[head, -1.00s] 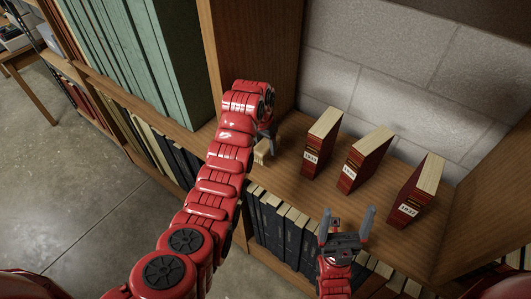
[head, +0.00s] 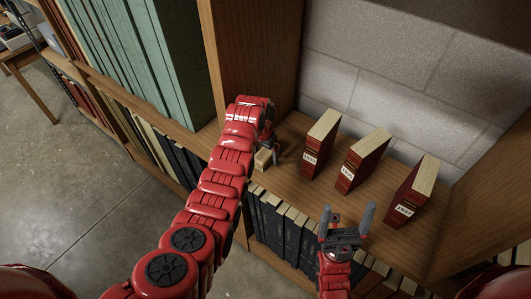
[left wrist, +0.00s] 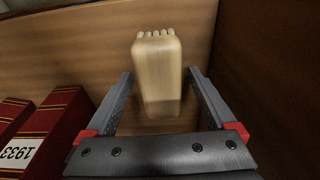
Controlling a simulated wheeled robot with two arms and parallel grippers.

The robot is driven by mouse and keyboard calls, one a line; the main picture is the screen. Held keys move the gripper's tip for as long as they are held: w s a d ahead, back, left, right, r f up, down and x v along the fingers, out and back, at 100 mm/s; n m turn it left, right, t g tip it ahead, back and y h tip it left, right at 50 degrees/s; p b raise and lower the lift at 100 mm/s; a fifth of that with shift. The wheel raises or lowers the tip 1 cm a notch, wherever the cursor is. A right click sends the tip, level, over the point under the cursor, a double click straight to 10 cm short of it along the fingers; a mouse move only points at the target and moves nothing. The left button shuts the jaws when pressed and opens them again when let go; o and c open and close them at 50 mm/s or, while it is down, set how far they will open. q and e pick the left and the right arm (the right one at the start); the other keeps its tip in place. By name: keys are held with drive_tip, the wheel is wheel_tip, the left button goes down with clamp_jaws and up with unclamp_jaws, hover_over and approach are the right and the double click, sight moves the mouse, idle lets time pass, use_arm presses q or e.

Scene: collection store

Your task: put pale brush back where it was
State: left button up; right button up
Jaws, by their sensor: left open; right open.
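The pale brush (head: 263,159) is a small cream block on the shelf, at its left end near the upright panel. In the left wrist view the brush (left wrist: 158,72) stands out between the fingers, with small rounded bristle tufts at its far end. My left gripper (head: 268,146) is over the brush, its fingers partly hidden by my wrist in the head view. In the left wrist view its two fingers (left wrist: 158,92) are apart, one on each side of the brush, with gaps showing. My right gripper (head: 347,222) is open and empty in front of the shelf edge.
Three red volumes with pale page tops stand to the right on the shelf (head: 290,128): the nearest to the brush (head: 321,145), a middle one (head: 362,160) and a right one (head: 412,192). Dark books fill the shelf below. An upright panel (head: 255,55) rises close on the left.

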sight(265, 151)
use_arm(q)
drive_tip(key=shift+r, duration=0.35)
drive_tip(key=r+b, duration=0.2)
drive_tip(key=r, duration=0.3)
drive_tip(key=shift+s+a+b, duration=0.25)
drive_tip(key=shift+b, duration=0.15)
wheel_tip(265, 151, up, 6)
drive_tip(key=p, duration=0.7)
drive_tip(key=shift+s+a+r, duration=0.25)
drive_tip(key=shift+s+a, duration=0.05)
drive_tip(key=shift+s, duration=0.15)
